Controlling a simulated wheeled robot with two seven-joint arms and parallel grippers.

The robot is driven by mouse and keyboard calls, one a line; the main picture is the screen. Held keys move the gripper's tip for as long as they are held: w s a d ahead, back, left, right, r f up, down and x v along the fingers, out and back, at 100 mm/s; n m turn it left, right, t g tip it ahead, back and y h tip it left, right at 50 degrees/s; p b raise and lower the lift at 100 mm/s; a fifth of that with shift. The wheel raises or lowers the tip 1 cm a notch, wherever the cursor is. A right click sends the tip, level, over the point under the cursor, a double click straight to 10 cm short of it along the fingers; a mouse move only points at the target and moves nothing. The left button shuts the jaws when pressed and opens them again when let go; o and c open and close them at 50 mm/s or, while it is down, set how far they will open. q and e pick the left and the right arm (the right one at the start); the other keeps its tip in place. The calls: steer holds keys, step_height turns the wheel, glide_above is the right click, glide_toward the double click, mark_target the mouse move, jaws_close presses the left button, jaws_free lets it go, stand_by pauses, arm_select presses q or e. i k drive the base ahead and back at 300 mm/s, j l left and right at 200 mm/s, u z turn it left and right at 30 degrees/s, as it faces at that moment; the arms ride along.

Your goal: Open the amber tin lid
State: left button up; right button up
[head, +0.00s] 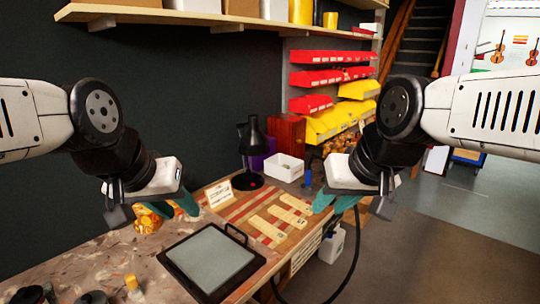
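An amber-gold round object (147,221), which looks like the amber tin, sits on the bench at the left. My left gripper and its wrist hide part of it, and I cannot make out whether its lid is on. My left gripper (176,211) has teal fingers spread apart, just right of the amber object and above the bench. I see nothing between them. My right gripper (328,207) hangs near the bench's right edge, its teal fingers apart and empty, far from the amber object.
A black-framed grey tray (212,262) lies at the front centre. Pale wooden pieces (268,227) lie on a striped mat. A small card (218,194), black lamp (250,150) and white bin (284,167) stand behind. A small orange-capped bottle (132,287) stands front left.

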mark_target(339, 143)
steer(key=i+l+u, duration=0.4)
steer(key=l, duration=0.2)
steer(key=i+l+u, duration=0.2)
steer(key=l, duration=0.15)
steer(key=i+l, duration=0.15)
steer(key=l, duration=0.3)
steer(key=i+l+u, duration=0.1)
steer(key=l, duration=0.3)
steer(key=i+l, duration=0.15)
steer(key=l, duration=0.3)
steer(key=i+l+u, duration=0.15)
steer(key=l, duration=0.3)
steer(key=i+l, duration=0.1)
steer(key=l, duration=0.35)
steer(key=i+l+u, duration=0.1)
steer(key=l, duration=0.35)
steer(key=i+l, duration=0.1)
steer(key=l, duration=0.3)
steer(key=i+l, duration=0.1)
steer(key=l, duration=0.7)
steer(key=i+l, duration=0.15)
steer(key=l, duration=0.3)
